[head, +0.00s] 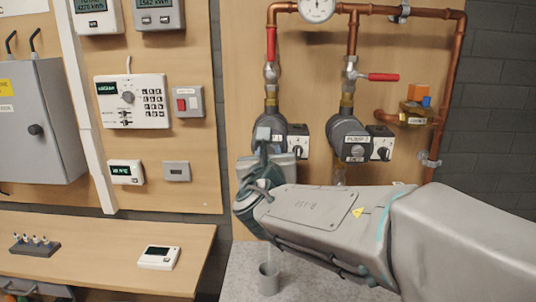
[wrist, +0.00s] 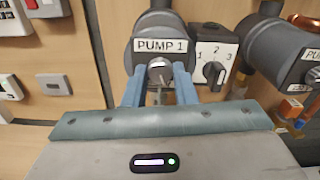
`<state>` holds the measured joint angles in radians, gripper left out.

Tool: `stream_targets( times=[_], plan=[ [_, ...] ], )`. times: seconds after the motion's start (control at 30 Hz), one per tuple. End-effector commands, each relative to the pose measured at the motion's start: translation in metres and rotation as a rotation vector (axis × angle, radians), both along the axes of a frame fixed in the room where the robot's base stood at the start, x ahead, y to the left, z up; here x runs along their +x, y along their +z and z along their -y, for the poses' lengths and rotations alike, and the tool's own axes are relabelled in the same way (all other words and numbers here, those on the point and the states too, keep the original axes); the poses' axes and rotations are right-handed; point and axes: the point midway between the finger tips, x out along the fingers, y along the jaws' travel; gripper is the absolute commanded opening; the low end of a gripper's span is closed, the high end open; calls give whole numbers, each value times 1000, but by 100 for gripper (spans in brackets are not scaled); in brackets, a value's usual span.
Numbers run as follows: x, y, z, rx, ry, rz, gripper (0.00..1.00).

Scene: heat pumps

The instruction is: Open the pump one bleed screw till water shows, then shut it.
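Pump 1 (wrist: 158,27) is a dark round pump head with a "PUMP 1" label. Its small pale bleed screw (wrist: 159,69) sits in the middle of the face, below the label. My gripper (wrist: 159,73) has one blue finger on each side of the screw and looks shut on it. In the head view my gripper (head: 263,137) covers much of pump 1 (head: 271,121), and the screw is hidden. A thin streak, like water, shows below the screw in the wrist view. A fine pale line also runs down to the grey cup (head: 268,280) in the head view.
Pump 1's selector switch (wrist: 213,55) is close to the right finger. Pump 2 (head: 349,138) and a red-handled valve (head: 378,77) stand right. Copper pipes (head: 459,60) frame the pumps. A wooden bench (head: 100,262) holds a white device (head: 158,258) at left.

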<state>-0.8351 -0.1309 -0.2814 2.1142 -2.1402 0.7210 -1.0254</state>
Motion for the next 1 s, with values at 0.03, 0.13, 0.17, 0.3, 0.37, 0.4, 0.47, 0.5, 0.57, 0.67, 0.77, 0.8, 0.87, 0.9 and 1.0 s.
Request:
stream_targets(
  times=[0.03, 0.13, 0.17, 0.3, 0.37, 0.4, 0.47, 0.5, 0.57, 0.67, 0.77, 0.8, 0.87, 0.9, 1.0],
  plan=[
    [0, 0, 0, 0, 1, 0, 5],
    [0, 0, 0, 0, 1, 0, 2],
    [0, 0, 0, 0, 1, 0, 2],
    [0, -1, 0, 12, 1, 0, 2],
    [0, -2, 0, 25, 0, 1, 2],
    [0, -3, 0, 37, 0, 1, 2],
    [0, -3, 0, 60, -1, 3, 2],
    [0, -4, 0, 80, -1, 5, 2],
    [0, -5, 0, 115, -1, 6, 2],
    [0, -6, 1, 187, -1, 9, 2],
    [0, -7, 0, 274, -1, 11, 2],
    [0, -8, 1, 310, -1, 14, 2],
    [0, -8, 1, 367, -1, 16, 2],
    [0, -8, 0, 406, 0, 17, 2],
    [0, -7, 0, 502, 0, 20, 2]
  ],
)
